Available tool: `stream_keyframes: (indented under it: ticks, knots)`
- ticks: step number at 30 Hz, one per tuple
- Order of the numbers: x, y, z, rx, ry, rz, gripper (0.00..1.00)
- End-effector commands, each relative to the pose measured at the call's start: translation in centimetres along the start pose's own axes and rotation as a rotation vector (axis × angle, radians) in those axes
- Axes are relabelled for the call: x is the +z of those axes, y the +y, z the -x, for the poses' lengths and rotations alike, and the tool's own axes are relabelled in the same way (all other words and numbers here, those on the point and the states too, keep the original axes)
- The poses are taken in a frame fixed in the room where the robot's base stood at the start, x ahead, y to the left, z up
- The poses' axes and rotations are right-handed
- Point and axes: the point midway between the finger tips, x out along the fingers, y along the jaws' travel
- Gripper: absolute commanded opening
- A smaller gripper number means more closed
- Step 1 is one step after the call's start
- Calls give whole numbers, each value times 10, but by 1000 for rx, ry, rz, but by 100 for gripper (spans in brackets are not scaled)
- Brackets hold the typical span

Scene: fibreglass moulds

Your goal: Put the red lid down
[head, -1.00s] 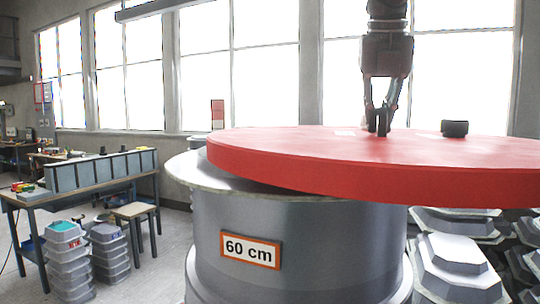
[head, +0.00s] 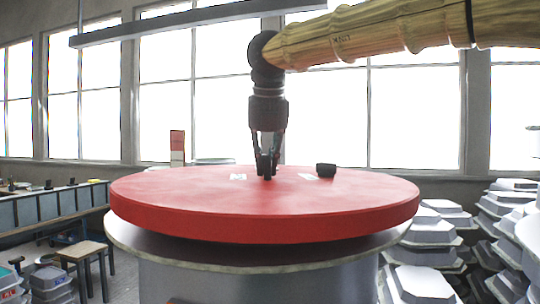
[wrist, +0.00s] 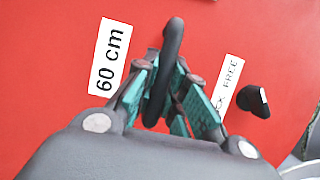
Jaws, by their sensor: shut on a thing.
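The red lid (head: 265,205) is a large round disc in the head view, above the grey drum (head: 260,280) and roughly level. A shadowed gap shows between its underside and the drum's pale rim (head: 130,240). My gripper (head: 266,172) points down at the lid's middle. In the wrist view my gripper (wrist: 175,95) is shut on the dark handle (wrist: 174,40) of the lid. The lid's top (wrist: 50,60) carries a "60 cm" label (wrist: 110,55), a second label reading "CK FREE" (wrist: 228,85), partly covered, and a black knob (wrist: 253,100).
Stacked grey moulds (head: 425,285) stand right of the drum, with more (head: 510,210) at the far right. A stool (head: 85,252) and a workbench with grey panels (head: 50,205) are at the left. Windows line the back wall.

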Motion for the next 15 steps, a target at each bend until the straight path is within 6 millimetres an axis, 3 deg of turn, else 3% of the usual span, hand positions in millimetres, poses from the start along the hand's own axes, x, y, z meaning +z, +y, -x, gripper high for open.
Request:
stream_keyframes:
  ticks: [9, 15]
  knots:
    - [50, 5, -20, 0, -2, 0, 0]
    - [68, 7, -31, 1, -3, 0, 0]
